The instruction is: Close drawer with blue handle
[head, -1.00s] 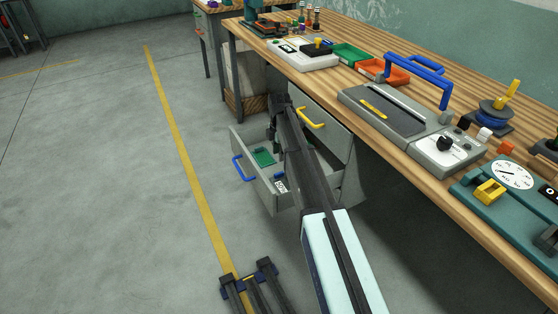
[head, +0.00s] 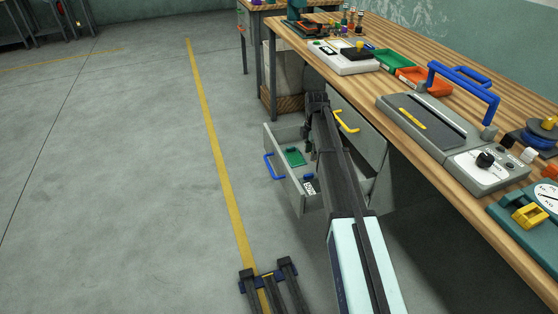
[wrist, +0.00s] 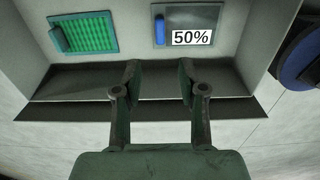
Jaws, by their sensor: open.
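The drawer (head: 285,188) with the blue handle (head: 273,167) stands pulled out below the workbench in the head view. The handle is on its left-facing front. A green item (head: 293,157) and a white label lie inside; in the wrist view the label (wrist: 192,38) reads 50%, beside the green item (wrist: 84,35). My gripper (wrist: 158,78) is open and empty over the drawer's inside, near one wall. In the head view my arm partly hides the gripper and the drawer's rear part. The gripper is apart from the handle.
Another drawer front with a yellow handle (head: 346,121) sits behind my arm, under the wooden bench (head: 428,158). The bench carries devices and trays. The floor (head: 130,180) left of the drawer is clear, with a yellow line (head: 215,140).

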